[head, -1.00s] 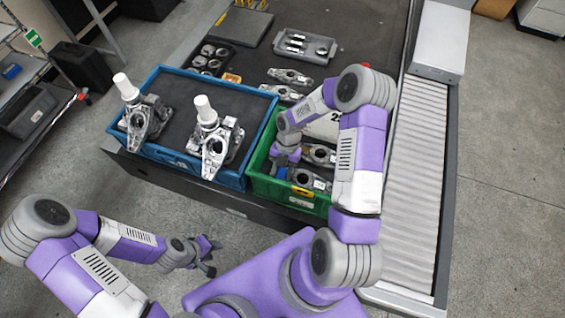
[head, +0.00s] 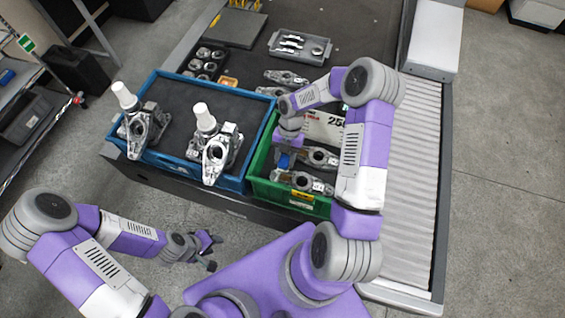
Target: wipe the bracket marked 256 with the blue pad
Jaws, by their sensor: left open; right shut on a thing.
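My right gripper (head: 286,149) is shut on the blue pad (head: 284,161) over the left side of the green bin (head: 262,188). Two metal brackets lie in the bin, the farther bracket (head: 318,156) and the nearer bracket (head: 302,181). The pad is beside the left end of the farther bracket; I cannot tell whether they touch. A white panel (head: 322,127) at the back of the bin shows "25" and a digit partly hidden by my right arm. I cannot read a number on either bracket. My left gripper (head: 210,251) is open and empty, low in front of the table.
A blue tray (head: 180,170) left of the bin holds two brackets with white knobs. A grey tray (head: 301,58), black holder with round parts (head: 207,62) and more brackets (head: 286,78) are behind. A roller conveyor (head: 412,190) runs along the right.

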